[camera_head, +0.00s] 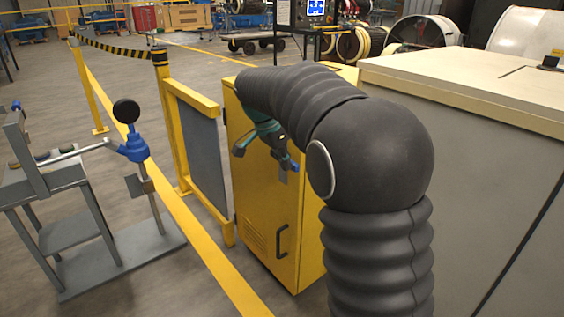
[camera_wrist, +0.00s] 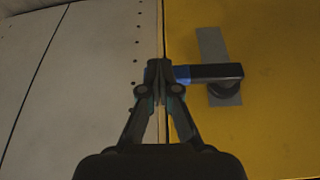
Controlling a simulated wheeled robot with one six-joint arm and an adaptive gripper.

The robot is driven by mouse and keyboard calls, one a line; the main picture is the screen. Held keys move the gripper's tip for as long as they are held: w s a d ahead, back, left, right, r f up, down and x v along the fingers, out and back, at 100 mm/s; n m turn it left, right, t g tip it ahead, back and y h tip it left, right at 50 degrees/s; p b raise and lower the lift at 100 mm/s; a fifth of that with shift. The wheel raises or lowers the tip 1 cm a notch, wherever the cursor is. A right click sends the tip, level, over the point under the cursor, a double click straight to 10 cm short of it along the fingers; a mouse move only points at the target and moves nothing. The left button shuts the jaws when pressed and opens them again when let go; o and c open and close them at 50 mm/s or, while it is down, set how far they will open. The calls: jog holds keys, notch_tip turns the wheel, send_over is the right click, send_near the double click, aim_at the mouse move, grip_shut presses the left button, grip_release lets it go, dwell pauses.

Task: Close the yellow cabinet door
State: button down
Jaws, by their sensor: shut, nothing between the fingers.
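The yellow cabinet (camera_head: 265,215) stands left of my arm in the head view, partly hidden by it. Its yellow door face shows vent slots and a dark U-shaped pull handle (camera_head: 282,242) low down. Whether the door is slightly ajar is unclear. In the wrist view a yellow panel (camera_wrist: 270,120) fills the right side, with a dark lever (camera_wrist: 222,71) on a grey plate. My gripper (camera_wrist: 158,75) is shut and empty, its tips close to the lever's left end; contact cannot be told. In the head view my gripper (camera_head: 285,164) is in front of the cabinet's upper part.
A large grey-beige cabinet (camera_head: 455,120) stands right of my arm. A yellow-framed barrier panel (camera_head: 202,145) stands left of the yellow cabinet. A grey metal stand (camera_head: 120,260) is at far left. Open floor lies behind the barrier. A pale panel (camera_wrist: 80,80) fills the wrist view's left.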

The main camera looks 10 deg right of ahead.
jog(key=shift+w+d, duration=0.1)
jog(key=shift+d, duration=0.15)
